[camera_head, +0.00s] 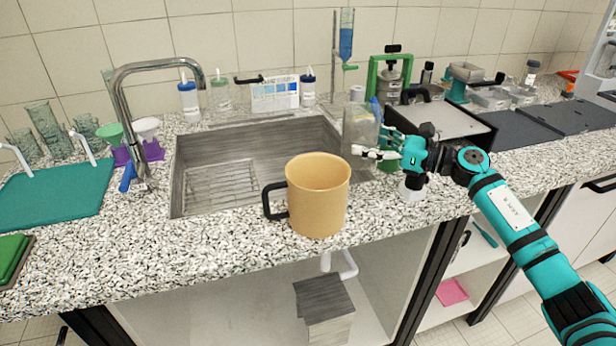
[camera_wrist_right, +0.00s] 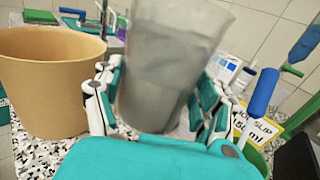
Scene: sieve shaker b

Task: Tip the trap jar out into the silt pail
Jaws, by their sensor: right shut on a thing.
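The trap jar is a translucent grey, cup-like vessel (camera_head: 359,130). My right gripper (camera_head: 378,146) is shut on its side, near the sink's right edge. In the right wrist view the jar (camera_wrist_right: 168,62) stands between the two fingers (camera_wrist_right: 157,98), roughly upright with a slight lean and cloudy grey inside. I cannot tell whether its base is clear of the counter. The silt pail (camera_head: 318,200) is tan with a black handle and stands upright at the sink's front edge, left of the jar. In the wrist view the pail (camera_wrist_right: 48,85) is at the left, apart from the jar. My left gripper is out of view.
The steel sink (camera_head: 225,165) lies behind and left of the pail, with a curved tap (camera_head: 118,95). A yellow-edged label (camera_wrist_right: 258,128) and a blue-handled tool (camera_wrist_right: 262,92) are close right of the gripper.

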